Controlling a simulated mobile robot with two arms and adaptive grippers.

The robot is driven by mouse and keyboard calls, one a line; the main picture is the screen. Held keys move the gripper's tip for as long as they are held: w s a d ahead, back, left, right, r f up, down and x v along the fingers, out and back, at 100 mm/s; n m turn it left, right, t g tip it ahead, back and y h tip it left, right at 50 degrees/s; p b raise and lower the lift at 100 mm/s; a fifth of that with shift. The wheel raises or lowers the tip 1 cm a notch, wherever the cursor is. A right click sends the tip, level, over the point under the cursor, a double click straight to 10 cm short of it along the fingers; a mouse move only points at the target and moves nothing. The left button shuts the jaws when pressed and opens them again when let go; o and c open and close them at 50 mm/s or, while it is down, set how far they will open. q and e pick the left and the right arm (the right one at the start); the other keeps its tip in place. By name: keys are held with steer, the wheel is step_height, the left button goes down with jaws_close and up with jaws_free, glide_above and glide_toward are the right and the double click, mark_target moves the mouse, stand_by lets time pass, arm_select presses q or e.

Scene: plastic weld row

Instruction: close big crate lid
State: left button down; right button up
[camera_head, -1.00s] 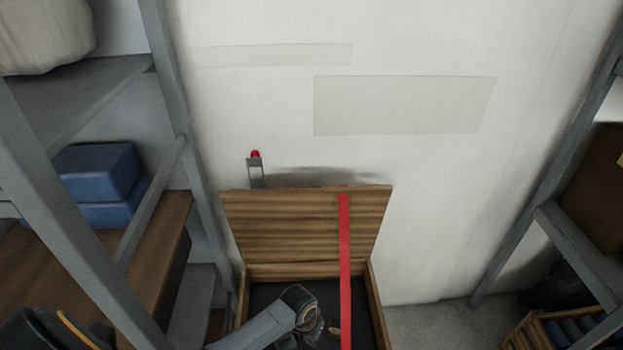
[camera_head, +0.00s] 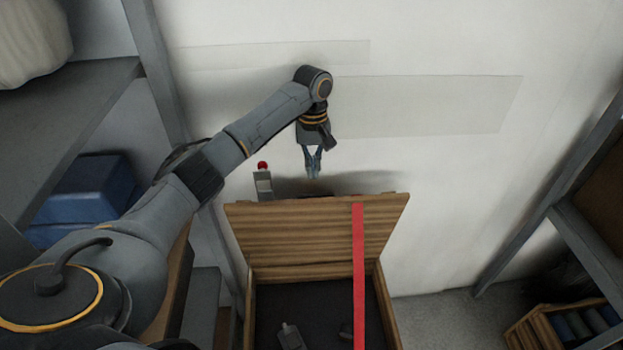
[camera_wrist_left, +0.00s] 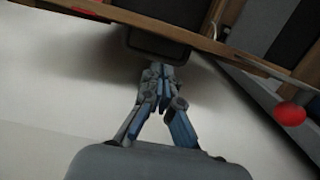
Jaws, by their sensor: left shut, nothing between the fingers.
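The big wooden crate (camera_head: 247,318) stands against the wall, with its plank lid (camera_head: 300,232) raised and leaning back. A red strap (camera_head: 359,275) runs down over the lid and the crate's opening. My left gripper (camera_head: 313,174) is shut and empty, pointing down in front of the wall, above the lid's top edge as seen from the head. In the left wrist view its closed fingers (camera_wrist_left: 157,72) point toward a dark handle-like part (camera_wrist_left: 158,45) at the wooden edge (camera_wrist_left: 190,36). I cannot tell whether they touch. My right gripper is not in view.
A red-knobbed grey post (camera_head: 263,183) stands left of the lid; the red knob also shows in the wrist view (camera_wrist_left: 290,113). Shelving with blue boxes (camera_head: 88,192) is at left. A slatted crate (camera_head: 535,333) sits lower right. Tools (camera_head: 290,336) lie inside the big crate.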

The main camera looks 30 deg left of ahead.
mark_target(314, 196)
arm_select(q)
steer(key=f, duration=0.3)
steer(key=f+p, duration=0.1)
steer(key=f, duration=0.2)
steer(key=d+f, duration=0.1)
steer(key=f, duration=0.2)
steer(key=shift+s, duration=0.35)
